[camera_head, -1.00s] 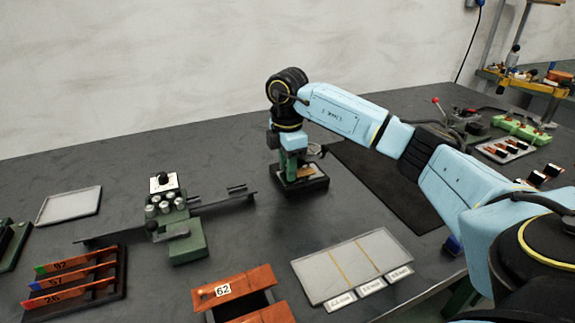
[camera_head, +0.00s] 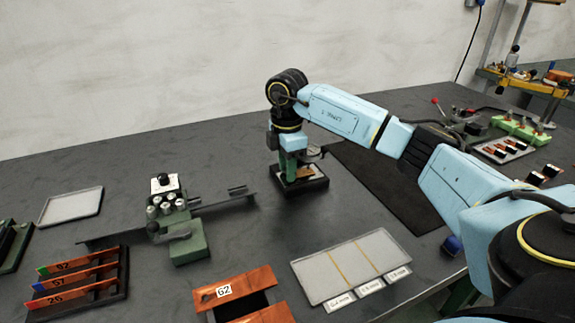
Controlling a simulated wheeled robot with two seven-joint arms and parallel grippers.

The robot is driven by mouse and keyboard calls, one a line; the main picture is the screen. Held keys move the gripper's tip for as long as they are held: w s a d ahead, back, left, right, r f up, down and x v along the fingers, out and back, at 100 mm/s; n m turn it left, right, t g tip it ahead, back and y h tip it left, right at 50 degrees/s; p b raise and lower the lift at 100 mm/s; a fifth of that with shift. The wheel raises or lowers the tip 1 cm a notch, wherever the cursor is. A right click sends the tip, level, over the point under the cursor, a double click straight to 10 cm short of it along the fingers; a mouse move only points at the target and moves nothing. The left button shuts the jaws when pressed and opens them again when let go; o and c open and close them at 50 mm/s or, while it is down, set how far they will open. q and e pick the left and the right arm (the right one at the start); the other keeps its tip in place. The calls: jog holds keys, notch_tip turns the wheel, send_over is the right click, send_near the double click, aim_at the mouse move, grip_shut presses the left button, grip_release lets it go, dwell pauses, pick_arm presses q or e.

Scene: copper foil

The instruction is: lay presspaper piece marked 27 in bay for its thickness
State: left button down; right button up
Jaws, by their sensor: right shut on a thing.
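My right gripper (camera_head: 292,158) points down at a small green gauge-like stand on a black base (camera_head: 302,185), near the middle of the table. It is shut on a small brownish piece (camera_head: 305,173) low over that base. The piece is mostly hidden and no number on it can be read. Whether it touches the base I cannot tell. A pale tray (camera_head: 318,281) with three bays, split by yellow strips, lies nearer the front. Its front labels give thicknesses in mm, too small to read surely. All three bays look empty. My left gripper is out of view.
A rack of numbered strips (camera_head: 122,265), a green fixture (camera_head: 187,247) and an empty grey tray (camera_head: 72,205) are at left. A dark mat (camera_head: 375,185) lies under my right arm. Table between gauge and tray is clear.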

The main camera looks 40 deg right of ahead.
jog(key=shift+w+a+p, duration=0.3)
jog(key=shift+a+p, duration=0.05)
jog(key=shift+a, duration=0.5)
jog(key=shift+w+a+p, duration=0.25)
jog(key=shift+a+p, duration=0.1)
jog(key=shift+a, duration=0.45)
jog(key=shift+w+a+p, duration=0.3)
jog(key=shift+a+p, duration=0.05)
jog(key=shift+a, duration=0.5)
jog(key=shift+r, duration=0.1)
notch_tip(320, 180, up, 7)
jog(key=p, duration=0.6)
jog(key=shift+p, duration=0.35)
